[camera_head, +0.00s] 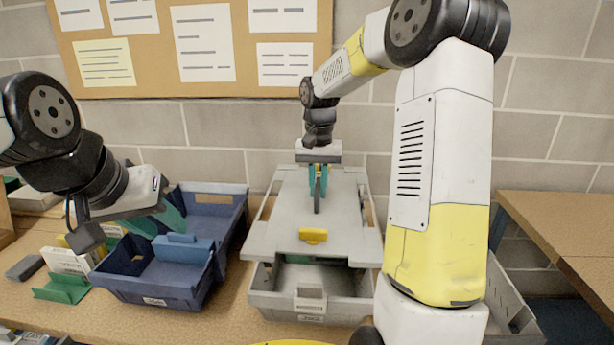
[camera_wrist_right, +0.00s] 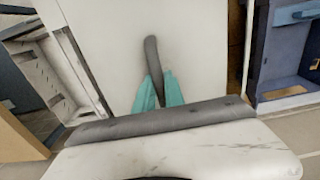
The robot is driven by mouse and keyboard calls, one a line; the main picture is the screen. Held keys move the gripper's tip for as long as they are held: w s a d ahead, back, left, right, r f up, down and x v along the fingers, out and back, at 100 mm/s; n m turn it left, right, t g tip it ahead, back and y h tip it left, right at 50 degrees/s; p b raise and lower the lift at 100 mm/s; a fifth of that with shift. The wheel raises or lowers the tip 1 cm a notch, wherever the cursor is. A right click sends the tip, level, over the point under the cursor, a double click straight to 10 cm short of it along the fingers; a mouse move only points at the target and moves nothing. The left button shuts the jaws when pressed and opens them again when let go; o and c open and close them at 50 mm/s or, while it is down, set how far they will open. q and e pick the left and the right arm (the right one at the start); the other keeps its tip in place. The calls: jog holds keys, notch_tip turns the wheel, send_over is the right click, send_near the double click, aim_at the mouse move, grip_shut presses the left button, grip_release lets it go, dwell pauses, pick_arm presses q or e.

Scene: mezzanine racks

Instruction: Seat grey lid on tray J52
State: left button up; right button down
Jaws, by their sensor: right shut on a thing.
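The grey lid (camera_head: 285,215) is a broad flat plate with a dark upright handle and a yellow tab (camera_head: 313,235) near its front edge. My right gripper (camera_head: 318,182) is shut on the handle, its teal fingers on either side of it; the handle (camera_wrist_right: 153,62) also shows in the right wrist view. The lid is over the back part of a grey tray (camera_head: 262,300), whose front interior shows below the lid's front edge. I cannot tell whether they touch. The tray's front label is too small to read surely. My left gripper (camera_head: 158,222) looks open and empty, above the blue crate's left side.
A blue crate (camera_head: 150,291) with a lighter blue piece (camera_head: 182,249) stands left of the tray. A green holder (camera_head: 62,288), white boxes and a dark grey block (camera_head: 24,268) are further left. Another grey tray (camera_head: 510,300) is at the right, partly behind my right arm.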

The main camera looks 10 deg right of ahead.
jog(key=shift+f, duration=3.85)
jog(key=shift+f, duration=0.5)
jog(key=c, duration=1.7)
grip_release()
jog(key=shift+f, duration=0.1)
jog(key=shift+r, duration=5.55)
